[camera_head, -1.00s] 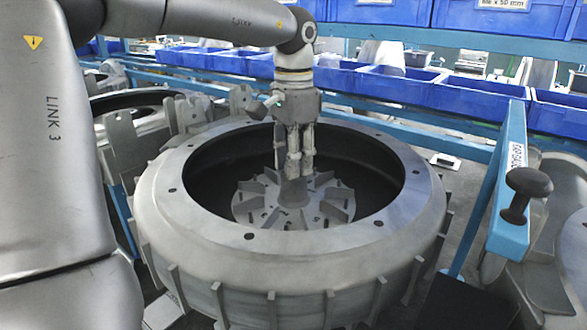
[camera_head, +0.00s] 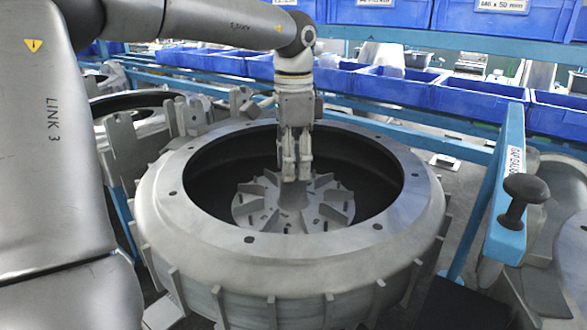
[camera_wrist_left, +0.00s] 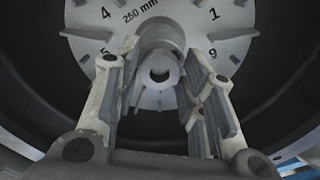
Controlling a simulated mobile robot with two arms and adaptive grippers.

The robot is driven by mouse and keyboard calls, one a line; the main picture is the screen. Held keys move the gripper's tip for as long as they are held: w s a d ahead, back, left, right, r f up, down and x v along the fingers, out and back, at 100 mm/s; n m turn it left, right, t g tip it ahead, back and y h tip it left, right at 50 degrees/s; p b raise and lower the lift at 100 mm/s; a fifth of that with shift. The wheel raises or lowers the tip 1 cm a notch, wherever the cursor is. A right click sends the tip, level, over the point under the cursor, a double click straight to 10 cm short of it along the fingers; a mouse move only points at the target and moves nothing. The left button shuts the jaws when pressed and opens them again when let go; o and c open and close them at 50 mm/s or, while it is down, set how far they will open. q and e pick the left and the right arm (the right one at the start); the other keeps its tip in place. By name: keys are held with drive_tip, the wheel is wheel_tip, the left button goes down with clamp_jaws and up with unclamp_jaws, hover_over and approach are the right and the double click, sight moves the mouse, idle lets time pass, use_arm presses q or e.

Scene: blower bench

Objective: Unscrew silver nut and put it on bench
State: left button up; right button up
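My left gripper (camera_head: 295,178) points straight down over the hub of the finned impeller (camera_head: 256,207), inside the large grey blower housing (camera_head: 190,222). In the left wrist view its two fingers (camera_wrist_left: 162,62) stand apart, one on each side of the hub centre. A small grey round piece with a dark hole (camera_wrist_left: 160,74) shows between them at the hub. It may be the silver nut, but I cannot tell for sure. Gaps show between it and the fingers. In the head view the fingers hide the hub top. My right gripper is in neither view.
The housing's thick rim (camera_head: 402,212) surrounds the gripper. A blue post with a black knob (camera_head: 526,188) stands at the right. Grey castings (camera_head: 125,150) lie at the left. Blue bins (camera_head: 480,100) line the racks behind.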

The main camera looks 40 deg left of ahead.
use_arm(q)
drive_tip(key=m+p, duration=0.1)
drive_tip(key=m, duration=0.5)
drive_tip(key=m+p, duration=0.1)
drive_tip(key=m, duration=0.4)
drive_tip(key=m+p, duration=0.1)
drive_tip(key=m, duration=0.5)
drive_tip(key=m+p, duration=0.1)
drive_tip(key=m, duration=0.3)
drive_tip(key=shift+m, duration=0.4)
drive_tip(key=shift+c, duration=0.3)
